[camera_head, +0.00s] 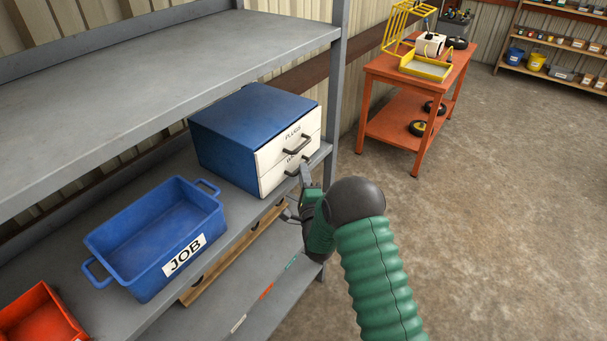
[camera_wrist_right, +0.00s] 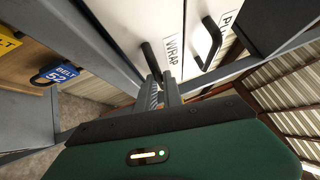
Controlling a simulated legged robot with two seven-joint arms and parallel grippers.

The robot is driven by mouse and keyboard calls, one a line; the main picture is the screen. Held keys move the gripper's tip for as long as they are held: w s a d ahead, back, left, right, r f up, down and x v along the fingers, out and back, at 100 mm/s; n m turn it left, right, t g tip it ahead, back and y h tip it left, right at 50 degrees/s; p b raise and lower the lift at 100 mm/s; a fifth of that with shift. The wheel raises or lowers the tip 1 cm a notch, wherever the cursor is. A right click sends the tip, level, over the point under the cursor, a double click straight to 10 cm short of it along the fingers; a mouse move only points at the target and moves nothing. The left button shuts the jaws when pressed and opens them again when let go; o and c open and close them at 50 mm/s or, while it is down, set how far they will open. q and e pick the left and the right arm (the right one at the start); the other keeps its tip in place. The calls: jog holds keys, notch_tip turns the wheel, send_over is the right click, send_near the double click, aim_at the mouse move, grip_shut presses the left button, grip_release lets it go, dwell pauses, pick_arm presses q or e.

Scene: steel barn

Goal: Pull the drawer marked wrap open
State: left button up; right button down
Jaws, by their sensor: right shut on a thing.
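A blue drawer unit (camera_head: 225,135) with two white drawer fronts stands on the grey shelf in the head view. The upper front (camera_head: 289,143) reads PLUGS and has a dark bar handle. The lower drawer front (camera_head: 274,178) looks flush with the upper one, and its label is partly hidden. In the wrist view the label beside the near handle reads WRAP (camera_wrist_right: 172,52). My right gripper (camera_head: 304,176) is at the lower drawer's handle; in the wrist view its fingers (camera_wrist_right: 163,86) are shut on that dark handle (camera_wrist_right: 151,61). My left gripper is not in view.
A blue JOB bin (camera_head: 128,236) stands left of the drawer unit, with a red bin (camera_head: 42,315) further left. A grey upright post (camera_head: 336,90) rises close beside the unit. An orange cart (camera_head: 418,75) stands beyond. The floor on the right is clear.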

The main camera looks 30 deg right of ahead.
jog(key=shift+s+f, duration=0.15)
jog(key=shift+f, duration=0.15)
dwell(0.5)
